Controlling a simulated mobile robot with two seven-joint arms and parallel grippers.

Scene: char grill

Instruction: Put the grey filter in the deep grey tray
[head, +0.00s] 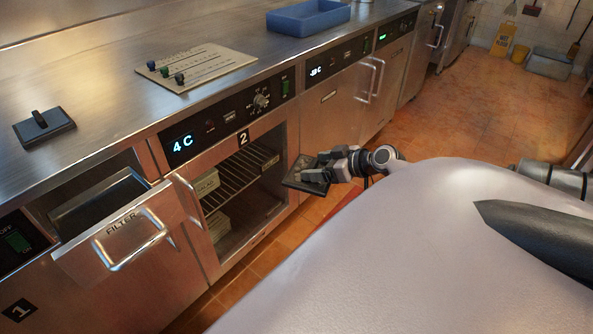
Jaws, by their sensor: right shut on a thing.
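My right gripper (326,169) is shut on a flat, dark grey square piece, which looks like the grey filter (296,184). It holds the filter in the air in front of the cabinet fronts, right of the open compartment marked 2. The fingers cover part of the filter. A drawer labelled FILTER (88,250) is pulled open at the lower left. Inside it shows a dark grey, deep tray-like insert (105,188), partly hidden by the drawer front. The filter is apart from the drawer, to its right. My left gripper is not in view.
The steel counter (215,95) carries a dark slab with a handle (44,126), a board with coloured knobs (195,68) and a blue tray (308,17). Compartment 2 holds a wire shelf (238,178) and small boxes (205,184).

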